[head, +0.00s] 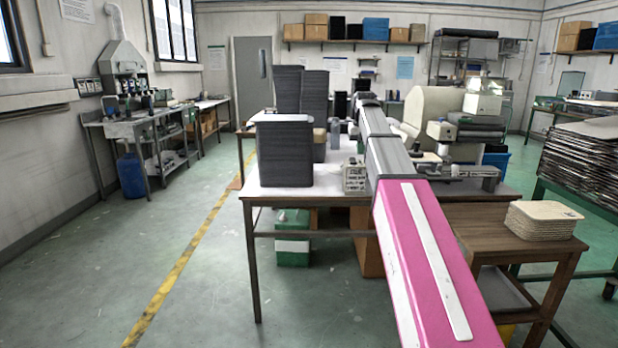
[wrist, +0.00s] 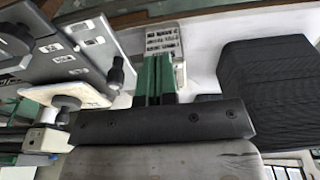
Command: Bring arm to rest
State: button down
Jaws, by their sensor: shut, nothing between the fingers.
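My arm (head: 430,265), pink near me and grey further off, stretches from the lower right of the head view out over the white table (head: 230,196). My gripper (wrist: 154,66) shows in the wrist view as two green fingers pressed together, with nothing between them. The arm hides it in the head view. A small grey box with a vented face (wrist: 165,42) lies beyond the fingertips in the wrist view. A dark stack of panels (wrist: 265,90) stands to the right of the fingers there, apart from them.
Tall dark panel stacks (head: 284,153) stand on the table left of my arm. Machinery (head: 470,130) is right of the arm. A wooden side table (head: 470,222) carries a stack of beige panels (head: 540,222). The floor at left (head: 110,270) is clear.

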jog(key=s+f, duration=1)
jog(key=f, duration=0.5)
jog(key=s+f+g, duration=0.1)
jog(key=s+f, duration=0.9)
jog(key=f, duration=0.5)
jog(key=s+f, duration=1)
jog(key=f, duration=0.5)
jog(key=shift+s+g, duration=0.15)
jog(key=shift+g, duration=0.25)
